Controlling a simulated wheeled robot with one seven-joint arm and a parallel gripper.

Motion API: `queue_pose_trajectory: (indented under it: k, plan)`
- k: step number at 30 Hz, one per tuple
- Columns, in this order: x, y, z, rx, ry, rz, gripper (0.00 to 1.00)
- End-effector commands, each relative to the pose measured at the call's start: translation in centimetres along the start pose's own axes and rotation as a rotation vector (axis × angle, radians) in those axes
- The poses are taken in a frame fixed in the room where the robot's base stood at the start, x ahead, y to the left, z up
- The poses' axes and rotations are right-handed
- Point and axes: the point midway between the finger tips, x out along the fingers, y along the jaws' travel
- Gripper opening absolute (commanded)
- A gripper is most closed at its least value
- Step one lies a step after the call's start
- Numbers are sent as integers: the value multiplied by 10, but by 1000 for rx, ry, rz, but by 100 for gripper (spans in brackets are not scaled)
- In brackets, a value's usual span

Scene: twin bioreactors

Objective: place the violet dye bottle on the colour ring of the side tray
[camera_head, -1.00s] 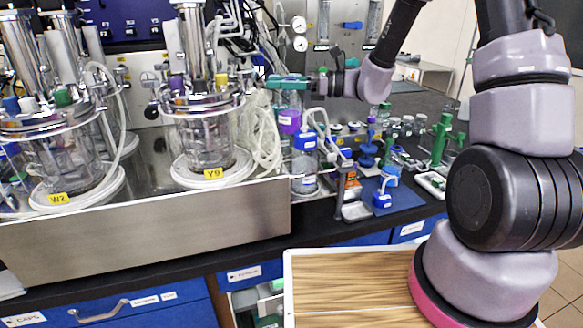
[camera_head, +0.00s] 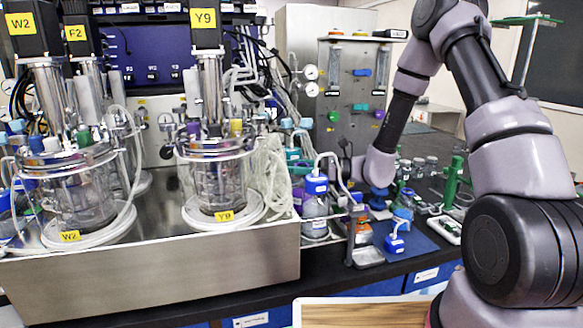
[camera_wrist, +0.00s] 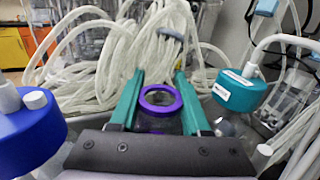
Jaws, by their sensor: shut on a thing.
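My gripper (camera_wrist: 158,92) has teal fingers and is shut on the violet dye bottle, whose violet ring-shaped top (camera_wrist: 160,104) sits between the fingers in the wrist view. A violet patch (camera_head: 297,197), probably the held bottle, shows below the fingers. I cannot tell whether its base touches anything. I cannot pick out the side tray's colour ring.
In the wrist view a blue-capped bottle (camera_wrist: 28,132) is close at left and a teal cap (camera_wrist: 240,90) close at right. Looped white tubing (camera_wrist: 95,62) lies beyond. A steel tray (camera_head: 150,268) with glass reactors stands left; a blue mat (camera_head: 415,243) lies right.

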Motion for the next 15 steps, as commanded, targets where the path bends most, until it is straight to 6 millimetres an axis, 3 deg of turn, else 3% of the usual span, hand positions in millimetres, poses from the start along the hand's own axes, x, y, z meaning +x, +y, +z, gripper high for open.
queue_pose_trajectory:
  k: [7, 8, 9, 15]
  plan:
    - [0, 0, -4, 1, -1, 0, 0]
    - [0, 0, -3, 0, 0, 0, 58]
    - [0, 0, -3, 0, 0, 0, 74]
    - [0, 0, -3, 0, 0, 0, 77]
